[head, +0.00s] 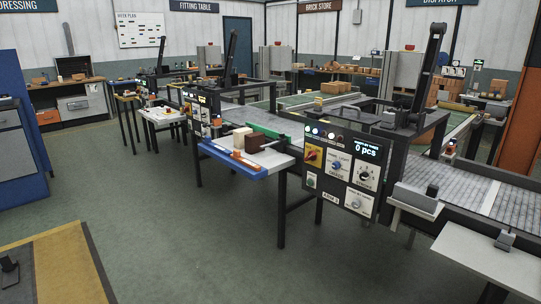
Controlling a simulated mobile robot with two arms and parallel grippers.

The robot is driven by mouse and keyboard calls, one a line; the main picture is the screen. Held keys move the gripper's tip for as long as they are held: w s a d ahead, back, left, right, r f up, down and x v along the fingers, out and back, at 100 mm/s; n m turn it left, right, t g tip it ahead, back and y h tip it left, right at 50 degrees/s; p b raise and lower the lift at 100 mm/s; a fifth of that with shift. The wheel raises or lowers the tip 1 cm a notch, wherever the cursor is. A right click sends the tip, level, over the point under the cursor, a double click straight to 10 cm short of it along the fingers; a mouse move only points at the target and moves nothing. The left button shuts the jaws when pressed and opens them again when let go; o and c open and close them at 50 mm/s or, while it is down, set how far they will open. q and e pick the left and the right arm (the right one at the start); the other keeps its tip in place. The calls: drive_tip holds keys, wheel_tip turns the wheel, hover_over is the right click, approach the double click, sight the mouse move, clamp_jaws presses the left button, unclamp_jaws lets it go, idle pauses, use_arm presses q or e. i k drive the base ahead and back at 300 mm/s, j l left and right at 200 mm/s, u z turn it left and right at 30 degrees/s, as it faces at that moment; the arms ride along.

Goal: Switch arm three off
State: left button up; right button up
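A dark control panel (346,172) faces me on the frame of the nearest machine, right of centre. It has a lit display (367,147) that seems to read "0 pcs". A red switch on a yellow plate (313,156) sits at its upper left; its setting is too small to tell. A blue knob (337,166), a black dial (365,174) and a pale round control (357,201) are also on it. A small label (330,197) at the bottom is hard to read. A black arm (429,70) stands raised above this machine. Neither of my grippers is in view.
A blue-edged side table (235,170) with blocks juts out left of the panel. A small grey shelf (416,200) and a white table (490,262) stand to its right. The floor (200,240) between is clear.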

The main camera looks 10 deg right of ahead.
sight(312, 156)
drive_tip(key=i+j, duration=0.1)
drive_tip(key=i, duration=0.35)
drive_tip(key=i+j+z, duration=0.15)
drive_tip(key=i, duration=0.25)
